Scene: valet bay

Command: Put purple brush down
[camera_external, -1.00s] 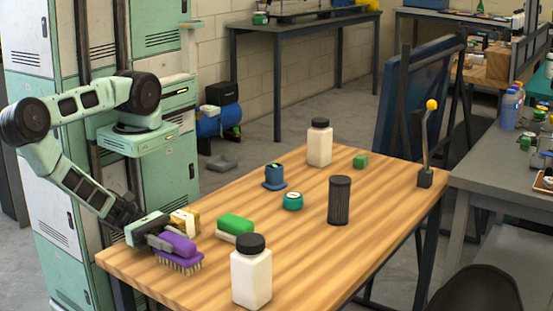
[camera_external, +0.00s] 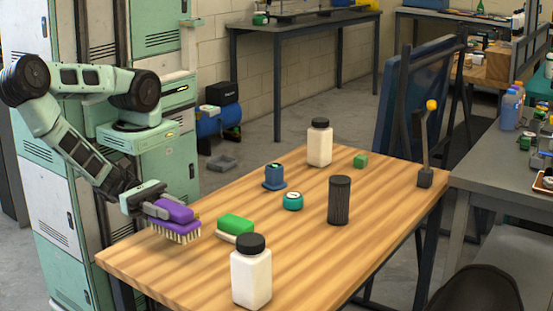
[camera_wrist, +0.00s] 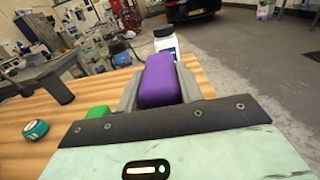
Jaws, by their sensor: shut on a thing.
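The purple brush (camera_external: 172,212) has a purple handle and pale bristles pointing down. My gripper (camera_external: 158,208) is shut on its handle, at the left end of the wooden table (camera_external: 310,255). The bristles appear slightly above the table top, though the exact gap is hard to tell. In the wrist view the purple handle (camera_wrist: 160,80) sits between the two grey fingers; the bristles are hidden there.
A green brush (camera_external: 235,225) lies just right of the purple one, with a white bottle (camera_external: 251,272) in front of it. A teal round tin (camera_external: 292,201), a blue cup-like item (camera_external: 274,177), a dark cylinder (camera_external: 339,201) and another white bottle (camera_external: 320,143) stand farther right.

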